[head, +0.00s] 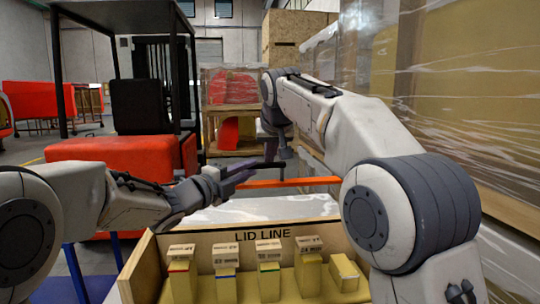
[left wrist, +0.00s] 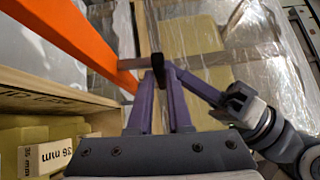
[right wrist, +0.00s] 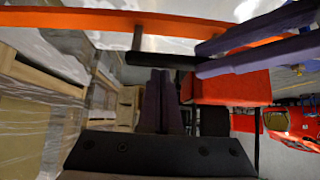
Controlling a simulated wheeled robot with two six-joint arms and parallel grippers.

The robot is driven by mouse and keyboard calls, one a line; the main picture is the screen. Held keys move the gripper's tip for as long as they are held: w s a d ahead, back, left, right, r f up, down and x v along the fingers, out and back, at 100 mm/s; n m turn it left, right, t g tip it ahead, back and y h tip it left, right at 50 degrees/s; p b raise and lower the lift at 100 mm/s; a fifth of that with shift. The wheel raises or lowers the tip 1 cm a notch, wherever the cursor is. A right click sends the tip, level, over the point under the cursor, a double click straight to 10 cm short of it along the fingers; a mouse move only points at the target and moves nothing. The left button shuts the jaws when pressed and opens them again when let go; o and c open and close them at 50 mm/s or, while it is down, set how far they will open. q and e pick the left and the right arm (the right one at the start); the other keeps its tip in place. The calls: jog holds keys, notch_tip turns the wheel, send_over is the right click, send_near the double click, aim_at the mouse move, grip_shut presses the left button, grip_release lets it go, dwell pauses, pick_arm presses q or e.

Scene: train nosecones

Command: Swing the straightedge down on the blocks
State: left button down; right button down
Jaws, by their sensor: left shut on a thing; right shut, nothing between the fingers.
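The orange straightedge (head: 290,183) spans behind the crate's "LID LINE" board in the head view. It also shows in the left wrist view (left wrist: 75,40) and along the top of the right wrist view (right wrist: 100,18). A stub joins it to a black handle (right wrist: 160,59). My left gripper (left wrist: 158,75) is shut on this handle. My right gripper (right wrist: 160,72) is shut and empty, its tips close to the handle; I cannot tell whether they touch. Several yellow blocks (head: 269,275) with labels stand in the crate, below the straightedge; the right-hand one (head: 343,270) looks shorter.
The wooden crate (head: 135,272) has a back board reading "LID LINE". Wrapped pallets (head: 440,70) line the right side. A red forklift (head: 120,150) stands behind on the left. My two arms meet closely above the crate's back.

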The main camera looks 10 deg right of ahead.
pick_arm(q)
jog(key=shift+f, duration=0.1)
jog(key=shift+w+a, duration=0.1)
pick_arm(e)
jog(key=shift+s+f, duration=0.25)
jog(key=shift+s, duration=0.75)
pick_arm(q)
jog(key=c, duration=0.8)
grip_release()
jog(key=shift+c, duration=0.2)
pick_arm(e)
jog(key=shift+f, duration=0.1)
